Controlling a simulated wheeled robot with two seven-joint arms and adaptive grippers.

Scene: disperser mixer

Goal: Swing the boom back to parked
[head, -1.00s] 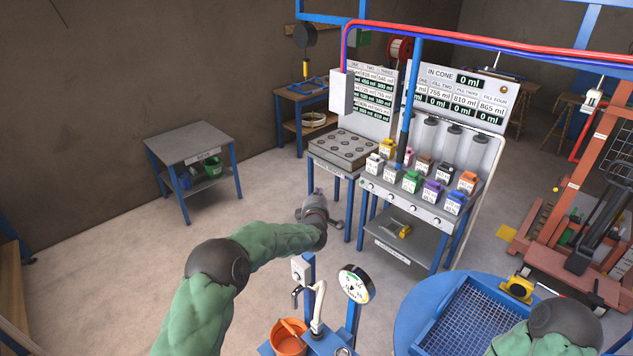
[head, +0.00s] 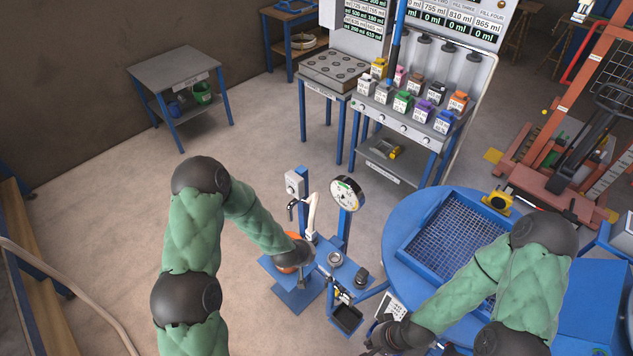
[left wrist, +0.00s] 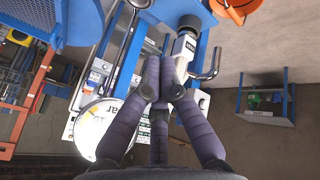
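Nothing in view is clearly marked as the boom. The blue stand (head: 298,298) carries a white bent arm (head: 311,215), a round gauge (head: 345,193) and an orange bucket (head: 291,262). My left wrist hides part of the bucket, and my left gripper is hidden behind it in the head view. In the left wrist view the left gripper's fingers (left wrist: 160,88) draw close together in front of a white part (left wrist: 181,58). Contact cannot be made out. A bent metal handle (left wrist: 207,66) is just right of them. My right gripper (head: 376,343) is low in the head view, its fingers unclear.
A round blue table (head: 396,242) with a mesh-bottomed tray (head: 450,233) stands right of the stand. A dispensing bench (head: 408,132) with coloured cartons is behind. A grey side table (head: 165,67) is at the back left. Open floor lies between them.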

